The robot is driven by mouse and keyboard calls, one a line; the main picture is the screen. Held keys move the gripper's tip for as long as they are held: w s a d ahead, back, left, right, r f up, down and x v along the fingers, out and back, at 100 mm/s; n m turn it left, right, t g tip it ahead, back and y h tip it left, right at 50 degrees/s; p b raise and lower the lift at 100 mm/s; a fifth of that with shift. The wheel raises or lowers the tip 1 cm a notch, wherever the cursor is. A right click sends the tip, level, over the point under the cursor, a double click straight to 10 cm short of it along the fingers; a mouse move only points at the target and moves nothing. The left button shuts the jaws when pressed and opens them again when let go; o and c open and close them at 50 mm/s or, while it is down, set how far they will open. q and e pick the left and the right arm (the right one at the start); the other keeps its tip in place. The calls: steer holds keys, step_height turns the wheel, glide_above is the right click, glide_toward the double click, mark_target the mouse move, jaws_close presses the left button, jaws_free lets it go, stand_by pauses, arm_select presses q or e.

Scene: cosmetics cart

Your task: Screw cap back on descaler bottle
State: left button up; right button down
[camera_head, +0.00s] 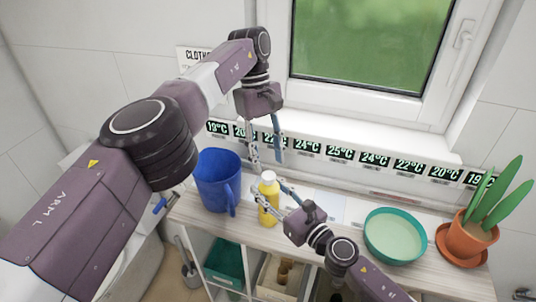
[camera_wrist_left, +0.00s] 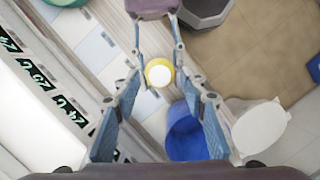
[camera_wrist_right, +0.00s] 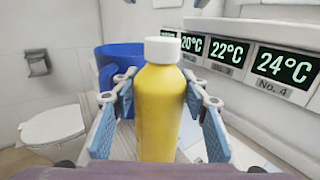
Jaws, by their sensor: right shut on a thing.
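The yellow descaler bottle (camera_head: 268,200) stands upright on the cart top, in front of the window sill. Its white cap (camera_wrist_right: 162,50) sits on the bottle's neck; I cannot tell how tight it is. The cap also shows from above in the left wrist view (camera_wrist_left: 159,75). My right gripper (camera_head: 275,196) is shut on the bottle's body, one finger on each side. My left gripper (camera_head: 266,157) points down above the bottle, open and empty, its fingers spread with the cap between them in its wrist view.
A blue pitcher (camera_head: 216,180) stands close left of the bottle. A teal bowl (camera_head: 394,235) and a potted plant (camera_head: 474,232) are to the right. Temperature labels (camera_head: 341,155) line the wall behind. Shelf compartments with a teal bin (camera_head: 226,260) lie below.

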arm_select(q)
steer(key=n, duration=0.3)
steer(key=shift+r, duration=0.1)
steer(key=n, duration=0.4)
steer(key=shift+r+n+y, duration=0.15)
steer(key=shift+n+y, duration=0.15)
steer(key=shift+n, duration=0.1)
steer(key=n, duration=0.4)
steer(key=shift+r+t, duration=0.15)
steer(key=shift+t, duration=0.15)
steer(key=n, duration=0.5)
steer(key=shift+r, duration=0.2)
steer(key=n, duration=0.4)
steer(key=shift+d+r+n+t+y, duration=0.1)
steer(key=shift+r+n+t+y, duration=0.1)
steer(key=shift+n+t+y, duration=0.15)
steer(key=n, duration=0.4)
steer(key=shift+s+r+t, duration=0.1)
steer(key=shift+r+t, duration=0.15)
steer(key=n, duration=0.5)
steer(key=shift+r, duration=0.25)
steer(key=n, duration=0.4)
steer(key=shift+s+r+t+y, duration=0.1)
steer(key=shift+r+t+y, duration=0.15)
steer(key=shift+t, duration=0.15)
